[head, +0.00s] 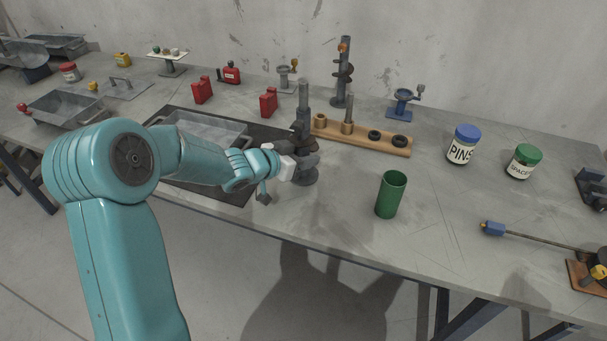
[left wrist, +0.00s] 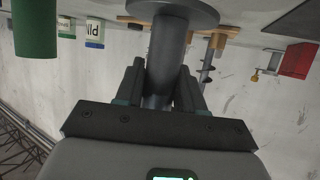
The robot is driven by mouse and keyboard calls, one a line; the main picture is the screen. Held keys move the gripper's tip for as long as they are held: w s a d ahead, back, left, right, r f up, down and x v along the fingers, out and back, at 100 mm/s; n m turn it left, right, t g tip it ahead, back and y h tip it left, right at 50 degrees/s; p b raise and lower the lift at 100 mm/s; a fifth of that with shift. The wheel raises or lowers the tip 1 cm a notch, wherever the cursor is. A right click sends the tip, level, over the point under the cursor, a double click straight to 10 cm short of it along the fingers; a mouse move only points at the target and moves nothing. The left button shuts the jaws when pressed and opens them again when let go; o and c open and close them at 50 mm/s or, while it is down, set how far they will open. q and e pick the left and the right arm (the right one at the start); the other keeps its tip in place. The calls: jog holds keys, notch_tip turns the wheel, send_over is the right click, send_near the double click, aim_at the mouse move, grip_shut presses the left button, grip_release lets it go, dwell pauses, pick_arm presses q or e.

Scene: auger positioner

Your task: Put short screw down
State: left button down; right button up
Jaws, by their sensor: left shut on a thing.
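My left gripper (head: 300,150) is shut around the shaft of a dark grey upright piece, which I take to be the short screw (head: 303,97). Its shaft rises above the jaws, and a round disc (head: 304,179) shows below them. In the upside-down left wrist view, the jaws (left wrist: 160,85) close on both sides of the grey shaft (left wrist: 168,45), with the disc (left wrist: 180,12) beyond. The piece looks upright over the bench (head: 345,235), just right of the black mat. I cannot tell whether the disc touches the bench. My right gripper is not in view.
A green cup (head: 391,194) stands to the right. A metal tray (head: 205,130) lies on the mat at left. The bench is bare between gripper and cup.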

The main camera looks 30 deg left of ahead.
pick_arm(q)
jog(key=shift+f+b, duration=0.45)
jog(key=shift+f, duration=1.75)
jog(key=shift+r, duration=0.1)
jog(key=c, duration=1.1)
grip_release()
jog(key=shift+f, duration=0.4)
jog(key=o, duration=0.4)
jog(key=shift+s+r, duration=0.1)
